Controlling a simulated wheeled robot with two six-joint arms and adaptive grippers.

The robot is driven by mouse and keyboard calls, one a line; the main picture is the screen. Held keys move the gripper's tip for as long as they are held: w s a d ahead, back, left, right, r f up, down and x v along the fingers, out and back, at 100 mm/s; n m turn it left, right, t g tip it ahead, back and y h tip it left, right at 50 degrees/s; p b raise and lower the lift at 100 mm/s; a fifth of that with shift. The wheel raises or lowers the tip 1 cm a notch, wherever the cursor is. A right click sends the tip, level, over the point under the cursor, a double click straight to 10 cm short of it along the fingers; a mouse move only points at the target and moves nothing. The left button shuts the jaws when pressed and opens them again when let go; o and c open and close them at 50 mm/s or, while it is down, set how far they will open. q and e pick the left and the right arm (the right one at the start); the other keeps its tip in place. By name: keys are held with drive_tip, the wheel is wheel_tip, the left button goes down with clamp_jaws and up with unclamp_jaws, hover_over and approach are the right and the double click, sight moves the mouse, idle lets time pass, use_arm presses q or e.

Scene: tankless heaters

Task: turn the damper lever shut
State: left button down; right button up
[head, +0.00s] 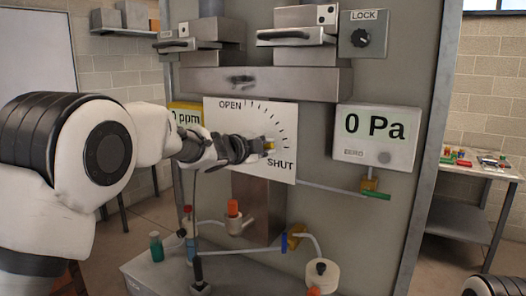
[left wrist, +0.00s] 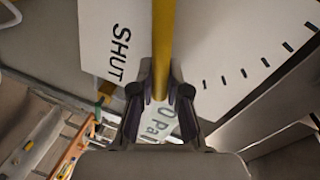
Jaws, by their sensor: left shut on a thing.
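The dial plate (head: 222,117) is white, with OPEN at its top, an arc of tick marks and SHUT at its lower right. The damper lever shows as a small yellow piece (head: 270,147) just above the SHUT word. In the left wrist view the lever is a yellow bar (left wrist: 163,40) running down between my fingers, with SHUT on its left and tick marks on its right. My left gripper (head: 258,148) is shut on the lever; it also shows in the left wrist view (left wrist: 161,100). The lever's pivot is hidden. My right gripper is not in view.
A grey gauge box (head: 377,137) reading 0 Pa stands right of the dial. A yellow ppm meter (head: 186,116) is partly behind my left arm. Below are an orange-capped fitting (head: 233,212), pipes and a white round part (head: 322,275). A grey duct (head: 265,82) juts out above.

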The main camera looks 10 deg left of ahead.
use_arm(q)
drive_tip(key=shift+d+f+m+b, duration=0.1)
drive_tip(key=shift+f+m+b, duration=0.2)
idle(0.4)
drive_tip(key=c, duration=1.1)
unclamp_jaws()
drive_tip(key=shift+c, duration=0.2)
drive_tip(key=shift+w+f, duration=0.1)
drive_tip(key=shift+w, duration=0.05)
drive_tip(key=v, duration=1.2)
drive_tip(key=shift+w+d, duration=0.1)
